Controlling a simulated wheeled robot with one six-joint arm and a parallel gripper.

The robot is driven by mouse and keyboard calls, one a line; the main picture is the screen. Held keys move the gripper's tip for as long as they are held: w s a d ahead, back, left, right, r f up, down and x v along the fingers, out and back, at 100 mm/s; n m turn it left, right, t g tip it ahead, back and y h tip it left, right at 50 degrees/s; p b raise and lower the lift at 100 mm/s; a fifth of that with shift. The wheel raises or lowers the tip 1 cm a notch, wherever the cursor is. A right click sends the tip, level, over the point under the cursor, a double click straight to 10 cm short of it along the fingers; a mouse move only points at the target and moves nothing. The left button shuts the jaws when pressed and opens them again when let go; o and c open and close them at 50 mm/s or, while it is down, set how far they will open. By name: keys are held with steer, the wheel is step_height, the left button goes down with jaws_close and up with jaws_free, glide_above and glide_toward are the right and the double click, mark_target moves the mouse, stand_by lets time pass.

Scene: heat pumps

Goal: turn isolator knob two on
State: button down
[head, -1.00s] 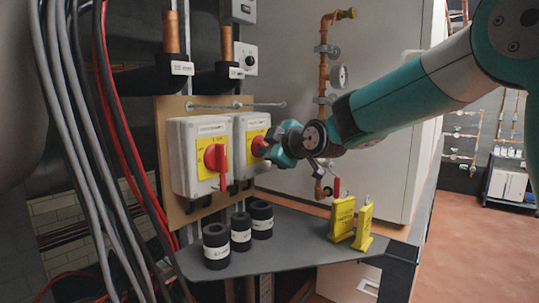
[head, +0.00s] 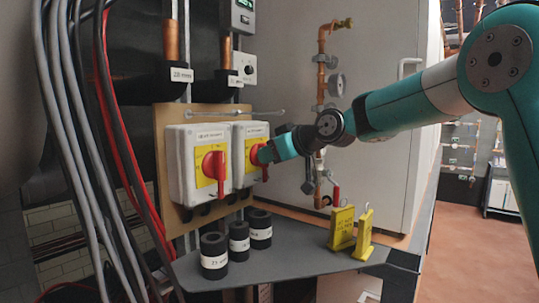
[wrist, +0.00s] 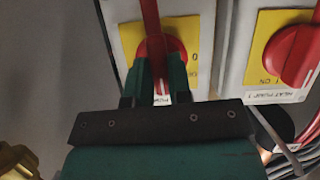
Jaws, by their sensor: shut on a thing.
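Two white isolator boxes with yellow plates and red knobs hang side by side on a tan board. My gripper (head: 264,155) is at the right box (head: 240,176) and shut on its red knob (head: 265,174). In the wrist view, the fingers (wrist: 153,82) stand on either side of this red knob (wrist: 150,25), whose long handle runs up past the top edge. Part of the knob is hidden by the fingers. The left box's red knob (head: 214,168) is untouched, its handle pointing down. In the wrist view, that knob (wrist: 298,55) is at right, above a label reading heat pump 1.
A grey shelf (head: 290,262) below holds several black cylinders (head: 239,238) and two yellow tags (head: 342,228). Grey and red cables (head: 75,150) hang at left.

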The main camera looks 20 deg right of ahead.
steer(key=shift+f+m+y, duration=0.1)
steer(key=shift+m+y, duration=0.2)
steer(key=shift+m, duration=0.1)
steer(key=c, duration=1)
jaws_free()
steer(key=shift+c, duration=0.2)
steer(key=b+v, duration=0.5)
steer(key=v, duration=1.2)
steer(key=shift+r, duration=0.35)
steer(key=shift+f, duration=0.1)
